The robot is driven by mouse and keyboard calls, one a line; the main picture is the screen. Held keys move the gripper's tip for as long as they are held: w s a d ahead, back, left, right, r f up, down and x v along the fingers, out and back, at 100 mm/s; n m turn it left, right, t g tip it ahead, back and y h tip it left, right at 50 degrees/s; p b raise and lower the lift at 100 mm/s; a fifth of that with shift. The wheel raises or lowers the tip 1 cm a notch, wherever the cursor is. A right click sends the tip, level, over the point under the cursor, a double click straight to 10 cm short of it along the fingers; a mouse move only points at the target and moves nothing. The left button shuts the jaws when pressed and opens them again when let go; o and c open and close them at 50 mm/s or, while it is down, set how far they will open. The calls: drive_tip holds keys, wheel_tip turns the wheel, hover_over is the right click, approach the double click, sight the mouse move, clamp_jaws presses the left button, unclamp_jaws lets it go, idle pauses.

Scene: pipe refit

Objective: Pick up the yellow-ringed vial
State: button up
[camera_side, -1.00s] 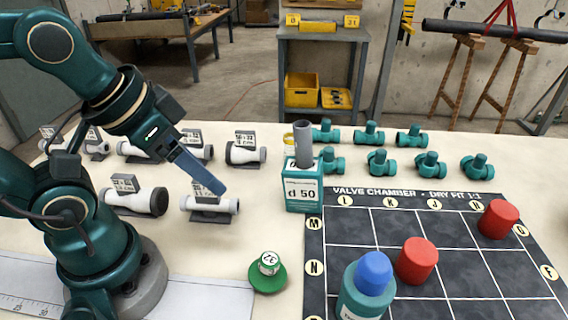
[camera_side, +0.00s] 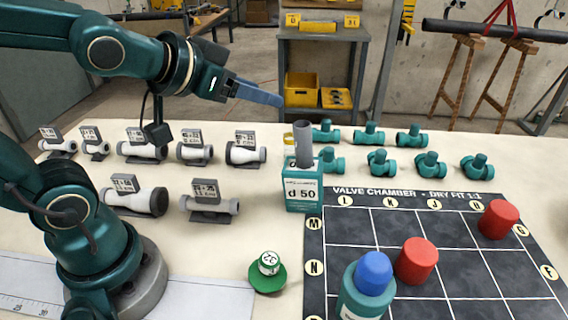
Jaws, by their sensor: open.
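No whole yellow-ringed vial can be made out. A small pale piece with a yellow edge (camera_side: 289,139) shows just left of a grey tube (camera_side: 303,143); the tube and box hide most of it, and I cannot tell whether it is the vial. The grey tube stands upright in the teal box marked d 50 (camera_side: 303,190). My gripper (camera_side: 280,100) is raised above the back of the table, up and left of the grey tube, apart from it. Its blue-grey fingers point right and slightly down, seen edge-on, with nothing visible between them.
Several white and grey pipe fittings with labels (camera_side: 207,207) stand at left. Teal fittings (camera_side: 379,162) stand behind the dark grid board (camera_side: 462,260), which holds red caps (camera_side: 416,261) and a blue-capped teal bottle (camera_side: 368,290). A green cap (camera_side: 267,272) lies in front.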

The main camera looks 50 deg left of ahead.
drive_tip(key=w+a+t, duration=0.2)
drive_tip(key=w, duration=0.4)
hover_over(285, 137)
drive_tip(key=s, duration=0.3)
wheel_tip(285, 137, down, 9)
drive_tip(key=shift+n+g, duration=0.3)
drive_tip(key=shift+d+f, duration=0.15)
drive_tip(key=shift+f, duration=3.35)
drive_tip(key=shift+d+x, duration=0.1)
drive_tip(key=shift+x, duration=1.1)
drive_tip(key=shift+d+x, duration=0.15)
drive_tip(key=shift+x, duration=1.1)
drive_tip(key=shift+a, duration=0.15)
drive_tip(key=shift+c, duration=0.4)
clamp_jaws()
